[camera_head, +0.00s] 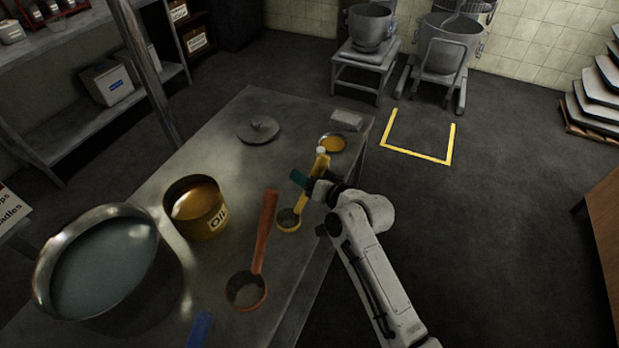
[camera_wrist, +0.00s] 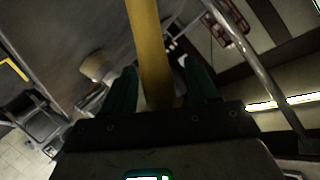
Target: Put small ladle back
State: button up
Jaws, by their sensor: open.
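The small ladle has a yellow rim and handle; its bowl (camera_head: 289,219) rests on the metal table in the head view. Its handle runs up and right to my gripper (camera_head: 301,178), which partly hides it. In the wrist view a yellow bar (camera_wrist: 148,50), apparently this handle, lies between the two green fingers of my gripper (camera_wrist: 157,85). The fingers are open, with a gap beside the bar. A larger ladle (camera_head: 264,235) with an orange-brown handle lies to the left.
A large pot (camera_head: 160,285) and a yellow oil pot (camera_head: 222,222) stand at left. A yellow piece with a pale tip (camera_head: 320,161) shows just beyond my gripper, possibly a bottle. A lid (camera_head: 258,130), a small bowl (camera_head: 331,143) and a grey block (camera_head: 347,117) are at the far end.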

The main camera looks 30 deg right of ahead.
jog(key=shift+r, duration=0.15)
jog(key=shift+s, duration=0.15)
jog(key=v, duration=1.2)
jog(key=s+a+f+n+g, duration=0.3)
jog(key=s+f+g, duration=0.3)
jog(key=s+f, duration=0.4)
jog(key=s+d+f+n+g+h, duration=0.1)
jog(key=s+g, duration=0.6)
jog(key=s, duration=0.9)
jog(key=shift+s+d+f+n+h+b, duration=0.25)
jog(key=shift+d+f+n+h+b, duration=0.15)
jog(key=shift+f+n+h, duration=0.15)
